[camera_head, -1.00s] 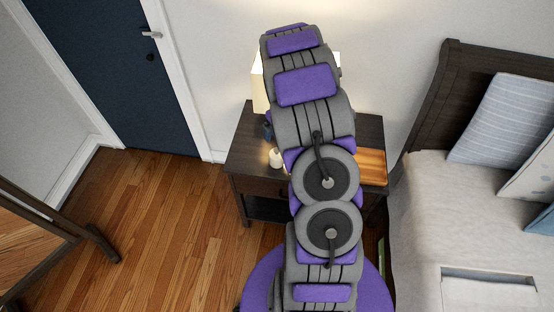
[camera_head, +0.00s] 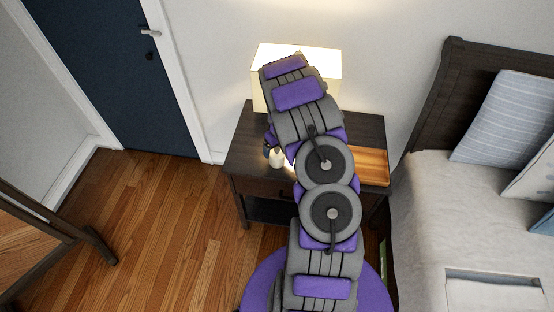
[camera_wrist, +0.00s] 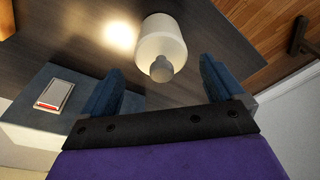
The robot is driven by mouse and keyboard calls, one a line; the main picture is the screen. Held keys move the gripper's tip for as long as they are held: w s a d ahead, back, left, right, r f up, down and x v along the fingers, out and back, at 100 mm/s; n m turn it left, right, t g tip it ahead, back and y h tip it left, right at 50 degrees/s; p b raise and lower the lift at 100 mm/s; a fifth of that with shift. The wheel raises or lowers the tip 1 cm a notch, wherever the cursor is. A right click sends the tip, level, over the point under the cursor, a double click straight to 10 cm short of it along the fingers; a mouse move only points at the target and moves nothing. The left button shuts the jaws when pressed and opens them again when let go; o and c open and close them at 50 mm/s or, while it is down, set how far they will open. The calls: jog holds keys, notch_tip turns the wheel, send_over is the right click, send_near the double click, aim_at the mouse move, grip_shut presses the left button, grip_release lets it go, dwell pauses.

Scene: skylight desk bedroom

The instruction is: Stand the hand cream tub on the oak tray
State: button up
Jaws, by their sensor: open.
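A white, rounded tub with a small grey knob-like top, apparently the hand cream tub (camera_wrist: 161,38), stands on the dark nightstand. In the head view the tub (camera_head: 277,159) shows just left of my arm. My gripper (camera_wrist: 162,66) is open, with its two blue fingers on either side of the view and the tub ahead between them. The fingers do not visibly grip it, and I cannot tell the exact gap. In the head view my gripper is mostly hidden by my arm. The oak tray (camera_head: 374,167) lies at the nightstand's right side, partly covered by my arm.
A lit lamp (camera_head: 329,65) stands at the back of the nightstand (camera_head: 245,150). In the wrist view a blue block-like thing (camera_wrist: 30,105) bears a small red-and-white item (camera_wrist: 55,94). The bed (camera_head: 425,215) is at right; a framed mirror (camera_head: 45,235) at left.

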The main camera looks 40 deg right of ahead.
aim_at(277, 154)
notch_tip(277, 154, down, 5)
jog(key=shift+f+b, duration=0.1)
jog(key=shift+b, duration=0.7)
jog(key=shift+a, duration=0.1)
jog(key=shift+c, duration=0.4)
jog(key=c, duration=1.2)
